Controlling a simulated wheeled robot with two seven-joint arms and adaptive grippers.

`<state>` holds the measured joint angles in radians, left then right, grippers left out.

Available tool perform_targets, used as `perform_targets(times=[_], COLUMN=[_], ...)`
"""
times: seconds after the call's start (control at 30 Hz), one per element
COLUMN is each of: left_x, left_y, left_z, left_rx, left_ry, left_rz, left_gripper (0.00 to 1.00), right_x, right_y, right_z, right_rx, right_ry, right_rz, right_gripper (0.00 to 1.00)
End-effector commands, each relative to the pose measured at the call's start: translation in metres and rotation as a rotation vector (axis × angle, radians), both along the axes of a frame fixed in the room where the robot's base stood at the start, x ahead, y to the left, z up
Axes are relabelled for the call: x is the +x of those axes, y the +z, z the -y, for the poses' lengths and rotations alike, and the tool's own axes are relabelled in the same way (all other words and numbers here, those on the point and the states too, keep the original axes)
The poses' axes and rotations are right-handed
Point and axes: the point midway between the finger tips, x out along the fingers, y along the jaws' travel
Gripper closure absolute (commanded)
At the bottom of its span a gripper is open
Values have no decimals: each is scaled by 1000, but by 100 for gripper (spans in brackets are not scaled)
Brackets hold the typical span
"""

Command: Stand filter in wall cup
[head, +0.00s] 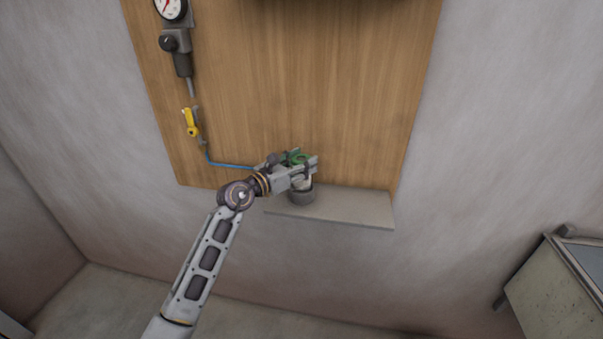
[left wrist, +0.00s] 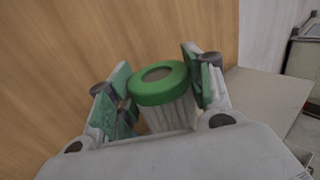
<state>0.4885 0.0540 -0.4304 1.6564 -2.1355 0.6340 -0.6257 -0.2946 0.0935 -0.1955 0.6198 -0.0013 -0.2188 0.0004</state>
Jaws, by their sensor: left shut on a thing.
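The filter (left wrist: 160,82) has a green ring-shaped cap and a white pleated body. In the left wrist view it stands between the two fingers of my left gripper. In the head view its green top (head: 297,157) shows between the fingers. My left gripper (head: 304,166) is shut on the filter and holds it roughly upright. A round dark grey cup (head: 302,195) is directly below the gripper, at the left part of the shelf. The filter's lower end is at the cup's mouth; I cannot tell how far inside it is. My right gripper is not in view.
A pale shelf (head: 350,207) juts from under the wooden panel (head: 300,80), its right part bare. A yellow valve (head: 190,121), a blue hose (head: 230,165) and a gauge (head: 170,8) are on the panel's left. A greenish cabinet (head: 555,290) is at lower right.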

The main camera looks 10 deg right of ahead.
Motion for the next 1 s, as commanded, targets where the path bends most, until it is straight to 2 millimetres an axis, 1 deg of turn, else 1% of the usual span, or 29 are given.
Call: perform_targets(times=[0.2, 0.37, 0.7, 1.0], left_x=[0, 0, 0, 0], left_y=[-23, -34, -36, -41], left_z=[0, 0, 0, 0], left_rx=[-1, -1, 0, -1], left_ry=[0, 0, 0, 1], left_rz=[-4, -2, 0, -1], left_gripper=[75, 75, 75, 75], right_x=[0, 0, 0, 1], right_y=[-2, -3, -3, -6], right_z=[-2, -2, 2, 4], right_rx=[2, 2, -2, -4], right_ry=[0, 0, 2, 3], right_rz=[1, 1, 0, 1], right_gripper=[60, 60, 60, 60])
